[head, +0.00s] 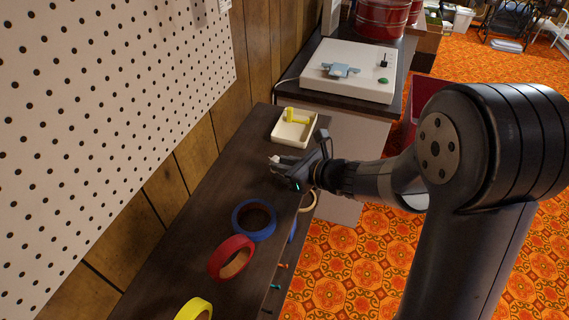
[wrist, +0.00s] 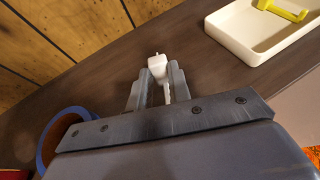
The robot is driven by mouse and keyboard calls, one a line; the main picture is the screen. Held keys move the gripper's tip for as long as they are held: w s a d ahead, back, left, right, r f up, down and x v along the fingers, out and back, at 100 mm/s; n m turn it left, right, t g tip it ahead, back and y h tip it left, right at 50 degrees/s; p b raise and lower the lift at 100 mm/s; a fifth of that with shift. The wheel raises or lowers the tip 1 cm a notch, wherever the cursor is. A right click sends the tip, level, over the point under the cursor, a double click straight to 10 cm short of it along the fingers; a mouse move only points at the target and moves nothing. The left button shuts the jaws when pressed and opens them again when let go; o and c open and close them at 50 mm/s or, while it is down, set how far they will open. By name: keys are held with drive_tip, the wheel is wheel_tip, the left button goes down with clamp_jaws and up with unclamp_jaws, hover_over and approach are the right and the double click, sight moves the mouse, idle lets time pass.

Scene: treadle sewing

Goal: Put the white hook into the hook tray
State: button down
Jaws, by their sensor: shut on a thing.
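The white hook (wrist: 160,63) is between the fingers of my gripper (wrist: 159,82) in the wrist view, with its white end sticking out past the fingertips. In the head view my gripper (head: 281,164) is over the dark bench, and a small white bit of the hook (head: 274,158) shows at its tip. The hook tray (head: 281,131) is a shallow cream tray on the bench, beyond my gripper. It also shows at the upper right of the wrist view (wrist: 235,44). A yellow hook (head: 296,116) lies in it.
Blue (head: 254,220), red (head: 231,258) and yellow (head: 194,309) tape rolls lie on the dark bench (head: 190,255) on the near side. A white pegboard (head: 100,110) stands along the left. A white box with a green button (head: 350,72) sits beyond the tray.

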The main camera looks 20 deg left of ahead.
drive_tip(key=shift+f, duration=0.3)
drive_tip(key=c, duration=1.2)
unclamp_jaws()
drive_tip(key=shift+c, duration=0.2)
drive_tip(key=v, duration=1)
drive_tip(key=shift+s+d+p, duration=0.2)
drive_tip(key=shift+d+p, duration=0.15)
drive_tip(key=b+x, duration=0.1)
drive_tip(key=x, duration=1)
drive_tip(key=shift+r, duration=0.5)
drive_tip(key=shift+f, duration=0.1)
